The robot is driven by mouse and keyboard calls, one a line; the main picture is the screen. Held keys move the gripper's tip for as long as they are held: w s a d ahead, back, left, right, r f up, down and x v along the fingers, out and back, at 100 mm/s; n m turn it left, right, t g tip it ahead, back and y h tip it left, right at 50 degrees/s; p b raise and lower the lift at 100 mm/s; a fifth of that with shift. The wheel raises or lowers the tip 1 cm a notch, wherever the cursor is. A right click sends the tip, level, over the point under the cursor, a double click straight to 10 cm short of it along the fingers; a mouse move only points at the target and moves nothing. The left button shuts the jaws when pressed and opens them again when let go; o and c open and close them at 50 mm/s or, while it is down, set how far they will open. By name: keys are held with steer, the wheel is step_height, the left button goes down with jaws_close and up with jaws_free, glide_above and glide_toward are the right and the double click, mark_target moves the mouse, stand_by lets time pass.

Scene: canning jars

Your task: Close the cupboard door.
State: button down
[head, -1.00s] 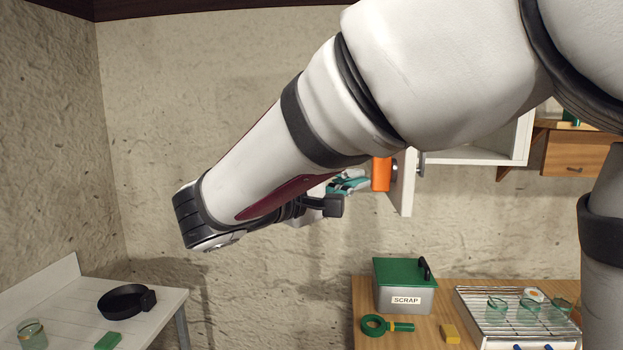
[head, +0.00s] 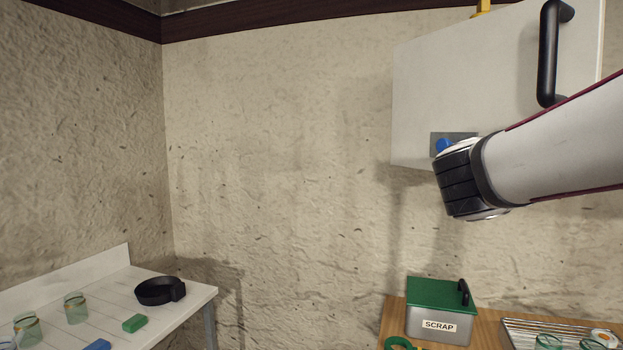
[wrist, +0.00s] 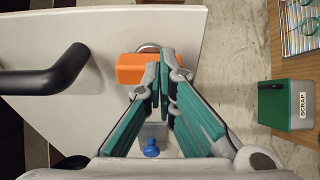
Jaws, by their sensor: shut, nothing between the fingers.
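The white cupboard door (head: 470,75) is at the upper right of the head view, broad face towards me, with a black bar handle (head: 548,55). I cannot tell whether it is flush with the cupboard, whose inside is not in view. A blue knob (head: 443,146) is at its lower left. In the wrist view my gripper's teal fingers (wrist: 163,75) are shut and empty, in front of an orange block (wrist: 138,68) near the door's lower edge. Contact is unclear. The handle (wrist: 45,80) is left of the fingers there. My forearm hides the gripper in the head view.
A SCRAP box (head: 440,312) with a green lid stands on the wooden counter below the door, with a wire rack (head: 515,330) to its right. The wall between is bare.

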steer(key=w+d+b, duration=0.4)
steer(key=w+d, duration=0.5)
steer(key=d, duration=0.4)
steer(key=w+d+n+t+y+b, duration=0.1)
steer(key=w+d+b, duration=0.4)
steer(key=d, duration=0.8)
steer(key=w, duration=0.3)
steer(key=shift+w+t, duration=0.3)
steer(key=shift+w, duration=0.1)
steer(key=shift+d, duration=0.1)
